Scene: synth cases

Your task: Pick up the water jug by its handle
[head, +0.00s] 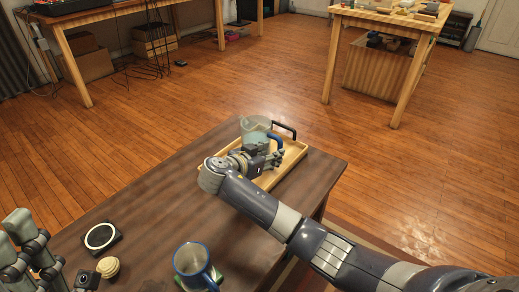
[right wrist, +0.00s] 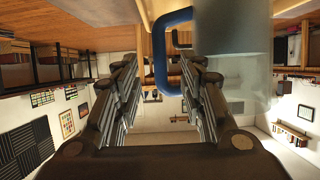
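The water jug (head: 256,128) is translucent with a blue handle (head: 276,142) and stands upright in a wooden tray (head: 294,157) on the dark table. In the right wrist view the clear jug body (right wrist: 238,60) is at the upper right. Its blue handle (right wrist: 160,62) appears in the gap between the fingers of my right gripper (right wrist: 158,75). My left gripper (head: 22,238) is at the lower left, apart from the jug.
A blue mug (head: 193,261) on a green coaster (head: 212,281) stands near the front. The tray has a black handle (head: 286,128). The table's middle is clear.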

